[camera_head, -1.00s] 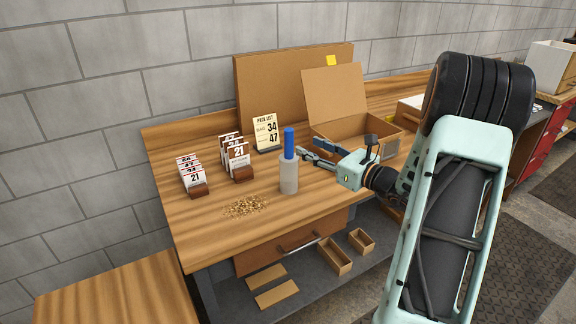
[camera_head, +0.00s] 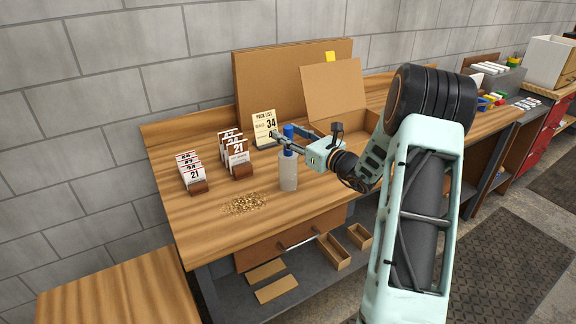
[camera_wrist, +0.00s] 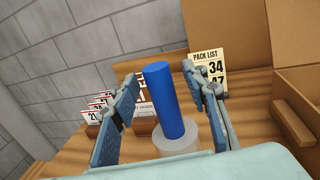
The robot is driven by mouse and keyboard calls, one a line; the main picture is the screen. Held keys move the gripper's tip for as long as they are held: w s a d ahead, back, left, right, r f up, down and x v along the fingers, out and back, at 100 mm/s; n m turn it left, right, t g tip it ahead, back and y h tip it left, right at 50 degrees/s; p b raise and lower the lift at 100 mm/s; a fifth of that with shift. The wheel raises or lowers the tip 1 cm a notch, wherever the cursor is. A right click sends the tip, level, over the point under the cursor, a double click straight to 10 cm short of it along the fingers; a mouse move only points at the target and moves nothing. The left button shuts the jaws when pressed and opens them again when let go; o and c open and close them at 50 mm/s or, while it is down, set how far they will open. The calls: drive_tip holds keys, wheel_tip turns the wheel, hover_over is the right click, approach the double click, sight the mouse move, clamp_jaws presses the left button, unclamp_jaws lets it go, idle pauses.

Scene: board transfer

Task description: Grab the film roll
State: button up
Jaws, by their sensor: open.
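The film roll (camera_head: 288,172) stands upright on the wooden table, a pale translucent cylinder with a blue core or handle (camera_head: 288,131) rising from its top. In the wrist view the blue handle (camera_wrist: 163,100) is between the two fingers, with the pale roll (camera_wrist: 176,139) below it. My gripper (camera_wrist: 169,98) is open, one finger on each side of the blue handle. A gap shows on the left and on the right, so neither finger looks closed on it. In the head view my gripper (camera_head: 283,142) partly hides the handle.
Card holders (camera_head: 238,158) and (camera_head: 191,173) stand left of the roll. A pack list sign (camera_head: 264,128) stands behind it, and an open cardboard box (camera_head: 335,95) is at the back right. Small brown pieces (camera_head: 244,204) lie in front. Bare table lies around the roll.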

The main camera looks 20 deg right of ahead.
drive_tip(key=shift+w+a, duration=0.1)
drive_tip(key=shift+w, duration=0.1)
clamp_jaws()
drive_tip(key=shift+r, duration=0.15)
idle(0.4)
